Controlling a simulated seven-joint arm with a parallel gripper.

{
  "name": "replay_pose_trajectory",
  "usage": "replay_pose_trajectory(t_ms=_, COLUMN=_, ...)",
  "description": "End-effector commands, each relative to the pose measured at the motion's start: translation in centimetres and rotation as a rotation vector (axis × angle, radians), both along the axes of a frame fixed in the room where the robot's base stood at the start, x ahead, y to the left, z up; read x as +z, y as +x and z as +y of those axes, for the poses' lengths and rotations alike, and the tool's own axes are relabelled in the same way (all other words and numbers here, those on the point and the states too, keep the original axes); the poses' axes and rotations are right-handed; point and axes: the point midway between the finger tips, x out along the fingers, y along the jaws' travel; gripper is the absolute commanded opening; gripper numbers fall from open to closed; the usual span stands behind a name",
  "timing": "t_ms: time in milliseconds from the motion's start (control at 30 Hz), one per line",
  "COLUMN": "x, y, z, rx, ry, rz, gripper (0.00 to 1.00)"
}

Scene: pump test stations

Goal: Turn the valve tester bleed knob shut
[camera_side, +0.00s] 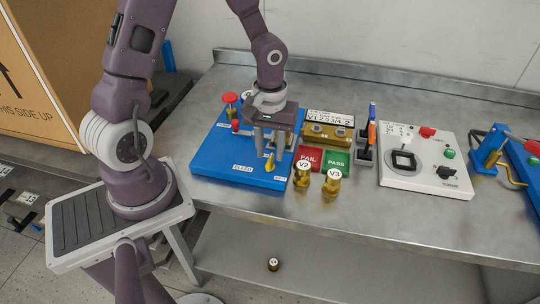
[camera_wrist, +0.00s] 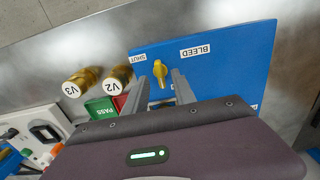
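The valve tester is a blue panel (camera_side: 212,160), also seen in the wrist view (camera_wrist: 235,72). Its yellow bleed knob (camera_side: 269,163) sits near the front edge, between the BLEED and SHUT labels. In the wrist view the knob (camera_wrist: 160,72) has its long handle roughly up and down in the picture, not clearly pointing at the SHUT label (camera_wrist: 140,58). My gripper (camera_side: 269,148) points down over the panel, open and empty. In the wrist view its fingertips (camera_wrist: 160,81) lie on either side of the knob, and I cannot tell whether they touch it.
Brass valves V2 (camera_side: 302,177) and V3 (camera_side: 332,184) stand close right of the panel, by the red FAIL pad (camera_side: 309,154) and green PASS pad (camera_side: 339,160). A white box (camera_side: 400,180) stands further right. Another valve (camera_side: 273,265) is on the lower shelf.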

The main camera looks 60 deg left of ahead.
Motion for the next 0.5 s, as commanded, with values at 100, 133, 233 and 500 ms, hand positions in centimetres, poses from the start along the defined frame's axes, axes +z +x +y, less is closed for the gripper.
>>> replay_pose_trajectory(t_ms=100, x=-1.8, y=0.0, z=0.0, rx=-0.002, ry=0.0, rz=0.003, gripper=0.32)
replay_pose_trajectory(t_ms=133, x=-2.1, y=-0.1, z=0.0, rx=-0.001, ry=0.0, rz=0.003, gripper=0.32)
replay_pose_trajectory(t_ms=233, x=-2.5, y=0.0, z=0.0, rx=-0.001, ry=0.0, rz=0.0, gripper=0.32)
replay_pose_trajectory(t_ms=500, x=-2.5, y=0.0, z=0.0, rx=-0.001, ry=0.001, rz=0.0, gripper=0.18)
